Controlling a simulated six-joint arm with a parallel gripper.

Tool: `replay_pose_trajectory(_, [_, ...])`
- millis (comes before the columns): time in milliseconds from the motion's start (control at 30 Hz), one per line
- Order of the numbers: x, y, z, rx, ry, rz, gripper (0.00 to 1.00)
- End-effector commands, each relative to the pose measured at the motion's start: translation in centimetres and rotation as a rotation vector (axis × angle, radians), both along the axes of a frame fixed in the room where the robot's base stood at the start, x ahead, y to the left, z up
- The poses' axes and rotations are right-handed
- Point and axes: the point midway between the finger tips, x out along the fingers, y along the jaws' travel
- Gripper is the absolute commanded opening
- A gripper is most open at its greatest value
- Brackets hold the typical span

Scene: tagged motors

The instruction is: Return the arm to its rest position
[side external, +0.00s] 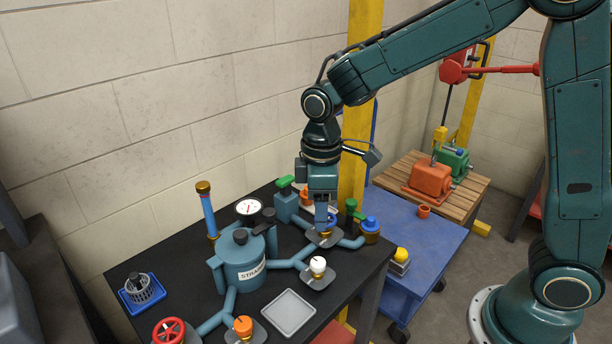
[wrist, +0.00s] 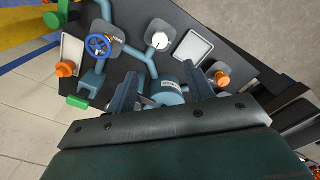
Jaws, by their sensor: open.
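My gripper (side external: 322,212) points down over the black bench, just above or beside a blue valve handwheel (side external: 328,227); the exact gap cannot be told. In the wrist view its two grey fingers (wrist: 160,88) are spread with nothing held between them. There the blue handwheel (wrist: 98,45) lies beyond the fingers, at upper left, on its grey plate. My arm is bent and reaches left from its base at the right.
The blue strainer (side external: 240,262) stands left of my gripper, near a white-knobbed valve (side external: 318,266), an orange-knobbed valve (side external: 243,327) and a grey tray (side external: 289,314). A yellow post (side external: 354,150) rises close behind. A blue cart (side external: 425,245) and pallet with motors (side external: 431,179) stand right.

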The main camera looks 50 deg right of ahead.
Motion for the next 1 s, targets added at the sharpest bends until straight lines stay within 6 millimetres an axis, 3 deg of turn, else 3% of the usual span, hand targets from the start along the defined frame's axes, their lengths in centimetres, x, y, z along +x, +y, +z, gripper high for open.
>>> replay_pose_trajectory(267, [-0.1,0.0,0.1,0.001,-0.002,-0.003,0.52])
replay_pose_trajectory(467, [-0.7,-0.6,1.4,0.007,-0.027,-0.037,0.52])
replay_pose_trajectory(667, [-2.5,-2.0,4.0,0.021,-0.081,-0.122,0.52])
replay_pose_trajectory(1000, [-7.3,-4.8,8.7,0.061,-0.198,-0.314,0.52])
